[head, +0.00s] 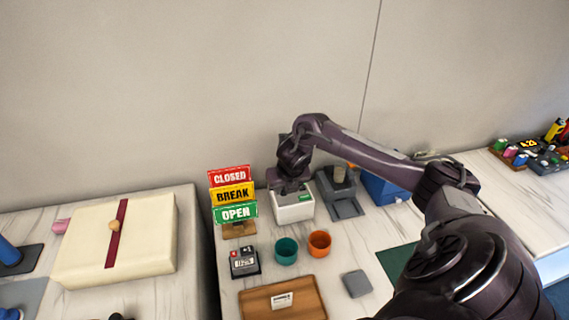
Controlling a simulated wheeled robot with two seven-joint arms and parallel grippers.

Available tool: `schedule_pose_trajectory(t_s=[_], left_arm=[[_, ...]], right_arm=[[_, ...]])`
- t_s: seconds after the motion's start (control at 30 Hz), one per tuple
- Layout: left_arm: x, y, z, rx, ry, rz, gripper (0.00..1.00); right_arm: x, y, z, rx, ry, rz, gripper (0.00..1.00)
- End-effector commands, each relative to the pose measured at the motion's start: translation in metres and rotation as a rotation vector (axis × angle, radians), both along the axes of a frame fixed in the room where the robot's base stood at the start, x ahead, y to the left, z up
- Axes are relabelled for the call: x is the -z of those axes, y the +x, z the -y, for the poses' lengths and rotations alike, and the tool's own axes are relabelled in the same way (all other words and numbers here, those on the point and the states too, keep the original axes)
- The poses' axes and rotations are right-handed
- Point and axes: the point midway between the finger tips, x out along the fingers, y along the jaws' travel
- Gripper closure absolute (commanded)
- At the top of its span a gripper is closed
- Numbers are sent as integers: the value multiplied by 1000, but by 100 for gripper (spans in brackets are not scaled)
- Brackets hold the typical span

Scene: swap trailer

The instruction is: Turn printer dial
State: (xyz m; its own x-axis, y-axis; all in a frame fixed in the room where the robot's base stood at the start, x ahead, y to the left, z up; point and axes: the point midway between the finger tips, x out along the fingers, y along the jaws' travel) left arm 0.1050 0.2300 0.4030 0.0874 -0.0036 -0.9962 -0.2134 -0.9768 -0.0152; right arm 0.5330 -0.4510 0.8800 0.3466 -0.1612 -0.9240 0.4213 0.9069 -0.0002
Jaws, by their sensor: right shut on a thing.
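A small white and grey box with a green label (294,211), which looks like the printer, stands at the back of the middle counter. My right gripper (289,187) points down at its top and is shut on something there. The thing between the fingers, likely the dial, is hidden by the gripper. My left gripper is not in view.
A sign stand (233,193) reading CLOSED, BREAK and OPEN is close on the left. A grey device (343,205) and a blue box (382,188) are on the right. In front are a teal cup (286,252), an orange cup (319,244), a small dark device (244,263) and a wooden tray (255,305).

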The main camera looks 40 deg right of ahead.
Motion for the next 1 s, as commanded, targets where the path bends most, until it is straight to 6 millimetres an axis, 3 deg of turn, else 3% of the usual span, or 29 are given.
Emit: schedule_pose_trajectory(t_s=[0.27,1.0], left_arm=[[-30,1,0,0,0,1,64],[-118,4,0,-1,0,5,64]], right_arm=[[-6,1,-2,178,1,-1,100],[-6,7,-6,882,2,-1,100]])
